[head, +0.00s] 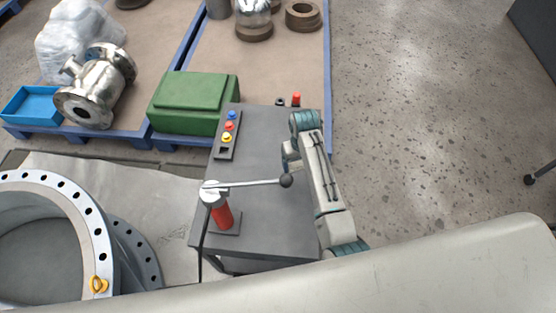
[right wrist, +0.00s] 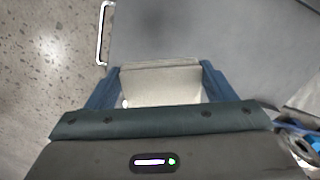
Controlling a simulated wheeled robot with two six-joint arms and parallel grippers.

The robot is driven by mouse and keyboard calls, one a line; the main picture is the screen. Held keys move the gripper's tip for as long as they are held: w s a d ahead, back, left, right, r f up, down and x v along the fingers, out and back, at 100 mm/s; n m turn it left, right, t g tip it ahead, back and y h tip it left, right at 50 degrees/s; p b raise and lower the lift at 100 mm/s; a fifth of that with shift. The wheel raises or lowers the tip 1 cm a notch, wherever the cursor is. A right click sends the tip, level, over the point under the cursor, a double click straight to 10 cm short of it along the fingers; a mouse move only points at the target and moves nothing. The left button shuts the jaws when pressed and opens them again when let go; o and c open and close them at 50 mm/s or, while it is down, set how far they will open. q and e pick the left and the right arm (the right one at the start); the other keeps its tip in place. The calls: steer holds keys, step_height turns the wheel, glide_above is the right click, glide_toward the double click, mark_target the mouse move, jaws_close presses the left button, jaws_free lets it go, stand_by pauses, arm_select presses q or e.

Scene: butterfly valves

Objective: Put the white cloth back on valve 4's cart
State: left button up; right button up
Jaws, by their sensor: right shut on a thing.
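The white cloth (right wrist: 160,88) shows in the right wrist view as a folded, cream-white piece between the two blue fingers. My right gripper (right wrist: 160,70) is shut on it. The grey cart (head: 262,150) stands in the middle of the head view, and its flat top also shows in the right wrist view (right wrist: 215,30). My right gripper (head: 289,158) is over the right part of this cart in the head view, where the arm hides most of it and the cloth cannot be made out. I cannot tell the height gap or the cart's number. My left gripper is not in view.
On the cart stand a red hand pump (head: 222,214) with a long lever (head: 250,183) reaching towards my right gripper, and a button box (head: 228,135). A green case (head: 195,103) lies beyond. A large flanged valve body (head: 85,215) is at left.

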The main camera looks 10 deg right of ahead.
steer(key=shift+w+a+f, duration=0.1)
steer(key=shift+w+f, duration=0.05)
steer(key=shift+f, duration=0.45)
steer(key=p, duration=0.1)
glide_above(297, 181)
steer(key=f, duration=0.4)
steer(key=shift+s+f, duration=0.15)
steer(key=shift+s, duration=0.05)
steer(key=shift+f, duration=1.95)
steer(key=shift+w+f, duration=0.1)
steer(key=shift+f, duration=0.05)
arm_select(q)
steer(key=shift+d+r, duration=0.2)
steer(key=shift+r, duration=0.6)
arm_select(e)
steer(key=o, duration=1)
steer(key=shift+c, duration=0.2)
steer(key=shift+r+p, duration=0.2)
steer(key=shift+p, duration=0.1)
step_height(297, 181, up, 11)
steer(key=shift+b, duration=0.6)
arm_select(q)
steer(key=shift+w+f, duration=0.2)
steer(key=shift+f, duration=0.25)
arm_select(e)
steer(key=shift+r, duration=0.5)
